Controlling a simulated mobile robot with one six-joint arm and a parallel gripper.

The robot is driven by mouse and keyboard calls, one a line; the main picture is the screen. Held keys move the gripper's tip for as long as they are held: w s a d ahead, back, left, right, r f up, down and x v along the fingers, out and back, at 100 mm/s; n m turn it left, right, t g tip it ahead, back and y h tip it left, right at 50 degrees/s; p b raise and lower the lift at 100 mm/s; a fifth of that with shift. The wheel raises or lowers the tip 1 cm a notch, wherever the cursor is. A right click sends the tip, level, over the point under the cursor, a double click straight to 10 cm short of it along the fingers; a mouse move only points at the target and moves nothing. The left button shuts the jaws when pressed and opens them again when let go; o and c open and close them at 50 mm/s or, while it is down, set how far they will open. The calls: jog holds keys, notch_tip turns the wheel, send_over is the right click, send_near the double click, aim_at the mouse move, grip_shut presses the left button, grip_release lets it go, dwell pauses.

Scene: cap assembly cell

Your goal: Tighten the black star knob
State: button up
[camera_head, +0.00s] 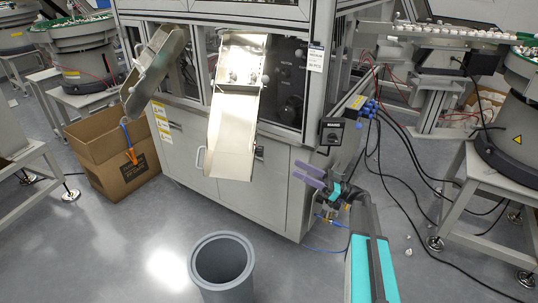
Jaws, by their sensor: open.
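A small black box (331,132) with a pale label sits at the machine's front right corner, and a dark knob-like shape shows on its face. I cannot make out a star outline, so I cannot tell whether this is the black star knob. A small dark part (259,152) also shows on the cabinet beside the chute. My gripper (296,170), with two purple fingers, is open and empty. It points left in front of the cabinet, below and slightly left of the black box in the picture, with no visible contact.
A metal chute (234,135) slopes down from the machine (245,190). A grey bin (222,262) stands on the floor in front. A cardboard box (112,160) is at left. Cables (400,150) hang and trail at right near a feeder stand (462,215). The floor at front left is clear.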

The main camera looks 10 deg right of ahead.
aim_at(260, 151)
jog(key=x, duration=1.3)
jog(key=shift+w+a, duration=0.2)
jog(key=shift+a, duration=0.15)
jog(key=shift+r, duration=0.15)
jog(key=c, duration=1.1)
